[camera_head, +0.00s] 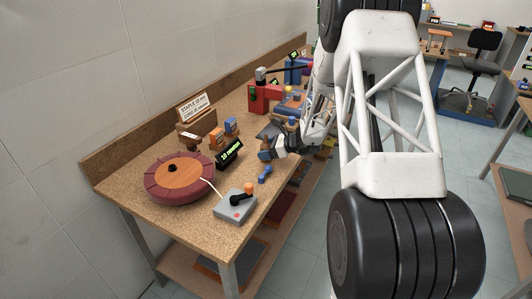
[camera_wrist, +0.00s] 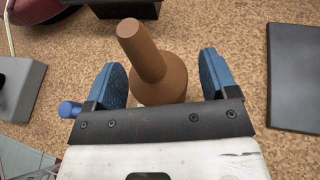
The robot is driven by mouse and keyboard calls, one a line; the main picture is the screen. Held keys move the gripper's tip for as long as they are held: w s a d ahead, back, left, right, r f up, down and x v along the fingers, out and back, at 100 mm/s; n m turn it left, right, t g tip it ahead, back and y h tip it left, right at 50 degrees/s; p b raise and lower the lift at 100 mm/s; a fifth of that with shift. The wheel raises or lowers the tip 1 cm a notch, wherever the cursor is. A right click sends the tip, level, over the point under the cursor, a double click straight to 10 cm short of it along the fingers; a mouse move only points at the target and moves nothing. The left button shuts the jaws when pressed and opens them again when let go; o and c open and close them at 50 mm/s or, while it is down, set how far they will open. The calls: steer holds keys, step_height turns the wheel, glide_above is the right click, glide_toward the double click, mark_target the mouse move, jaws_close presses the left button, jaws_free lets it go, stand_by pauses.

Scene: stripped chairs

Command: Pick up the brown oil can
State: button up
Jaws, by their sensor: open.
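The brown oil can (camera_wrist: 172,84), with a round body and a thick spout, stands on the cork-like bench top in the wrist view. My gripper (camera_wrist: 163,70) is open, with one blue finger on each side of the can. The can lies between the fingers, with visible gaps at both sides near the tips. In the head view my gripper (camera_head: 268,153) is low over the bench near its front edge. There the can is mostly or wholly hidden by the gripper, and I cannot make it out clearly.
A small blue object (camera_head: 265,173) lies close by and shows beside the left finger (camera_wrist: 69,109). A grey joystick box (camera_head: 233,207), a red-and-orange round turntable (camera_head: 160,190) and a black display (camera_head: 230,153) stand to the left. A dark flat panel (camera_wrist: 295,75) lies right of the can.

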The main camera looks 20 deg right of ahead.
mark_target(266, 146)
steer(key=c, duration=1.2)
steer(key=shift+r, duration=0.1)
steer(key=shift+r, duration=0.7)
step_height(266, 146, up, 2)
steer(key=s, duration=0.5)
steer(key=s+a+r, duration=0.1)
steer(key=s, duration=0.4)
steer(key=s+a, duration=0.1)
steer(key=s, duration=0.5)
steer(key=shift+r, duration=0.2)
steer(key=shift+w, duration=0.1)
